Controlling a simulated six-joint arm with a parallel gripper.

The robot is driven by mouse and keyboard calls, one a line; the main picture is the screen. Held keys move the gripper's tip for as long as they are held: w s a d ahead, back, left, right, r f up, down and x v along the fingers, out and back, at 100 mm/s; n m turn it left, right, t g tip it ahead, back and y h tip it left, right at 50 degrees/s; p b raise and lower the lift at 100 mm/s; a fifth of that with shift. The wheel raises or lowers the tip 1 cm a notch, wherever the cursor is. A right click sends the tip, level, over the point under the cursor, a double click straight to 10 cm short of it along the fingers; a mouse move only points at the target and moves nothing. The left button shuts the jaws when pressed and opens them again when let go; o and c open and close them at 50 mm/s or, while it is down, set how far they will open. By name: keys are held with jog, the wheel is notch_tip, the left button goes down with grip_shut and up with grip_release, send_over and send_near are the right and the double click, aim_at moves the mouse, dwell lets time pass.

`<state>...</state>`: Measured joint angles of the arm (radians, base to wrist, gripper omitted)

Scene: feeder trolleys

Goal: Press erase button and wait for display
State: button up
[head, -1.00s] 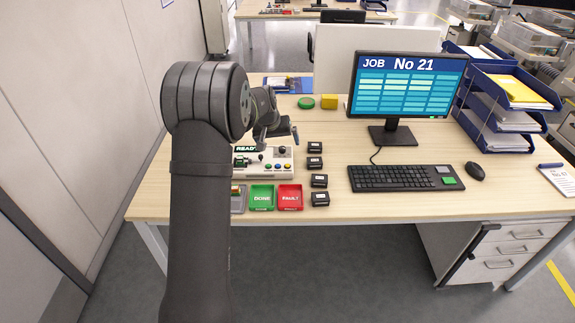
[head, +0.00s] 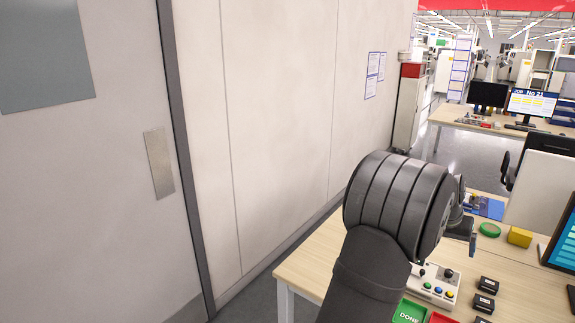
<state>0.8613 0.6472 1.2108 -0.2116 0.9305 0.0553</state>
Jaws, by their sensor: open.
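The white control box (head: 432,293) stands on the near table at the lower right. I cannot tell which button is the erase button. The box's left part and its small display are hidden behind my arm. My gripper (head: 470,234) shows only in part, past my arm's big dark joint, over the table behind the box. It is open, and I see nothing held in it. A monitor (head: 566,245) is cut off at the right edge.
A green tray marked DONE (head: 409,313) and a red tray (head: 440,318) lie in front of the box. Small black devices (head: 488,285) stand to its right. A green disc (head: 489,230) and yellow block (head: 519,237) lie behind. A wall (head: 275,110) and door (head: 85,170) fill the left.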

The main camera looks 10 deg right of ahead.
grip_shut()
dwell(1.5)
